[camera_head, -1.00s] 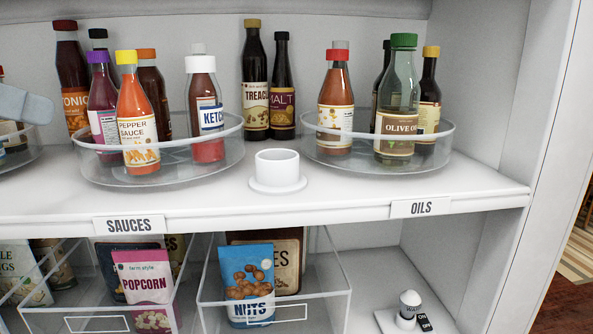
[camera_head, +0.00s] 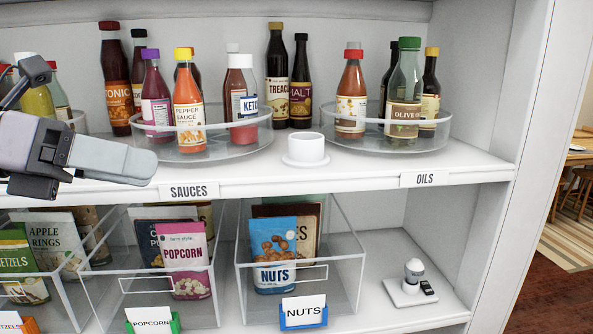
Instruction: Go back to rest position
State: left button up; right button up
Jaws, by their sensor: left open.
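My left gripper (camera_head: 110,160) comes in from the left in front of the upper shelf. Its grey finger points right, near the left end of the SAUCES label (camera_head: 188,191). It is open, and I see nothing between its fingers. It hides part of the shelf edge and the area below the left bottles. My right gripper is not in view.
The upper shelf holds a clear sauces turntable (camera_head: 215,148), a clear oils turntable (camera_head: 375,141) with bottles, and a white cup (camera_head: 305,150) between them. Below are clear bins with a nuts packet (camera_head: 274,255) and a popcorn packet (camera_head: 186,262). A small white device (camera_head: 411,284) stands at lower right.

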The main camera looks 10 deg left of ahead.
pick_arm(q)
jog(key=w+d+f+n+h, duration=0.2)
jog(key=d+f+n+h, duration=0.4)
jog(key=f+h, duration=0.15)
jog(key=w+a+f+n+t+y, duration=0.25)
jog(key=f+n+t+y, duration=0.35)
jog(key=f+n, duration=0.5)
jog(key=w+a+f+n+t+y, duration=0.1)
jog(key=a+f+n+t+y, duration=0.2)
jog(key=f+n+t+y, duration=0.65)
jog(key=s+f+n+g, duration=0.4)
jog(key=s+f, duration=0.1)
jog(key=f, duration=0.3)
jog(key=s+d+f+n+g+y, duration=0.1)
jog(key=s+f+n+g, duration=0.3)
jog(key=f, duration=0.5)
jog(key=s+f+n+g+y, duration=0.1)
jog(key=s+f+n+g, duration=0.3)
jog(key=f, duration=0.5)
jog(key=s+n, duration=0.2)
jog(key=s, duration=0.1)
jog(key=shift+s+d, duration=0.15)
jog(key=shift+s, duration=0.2)
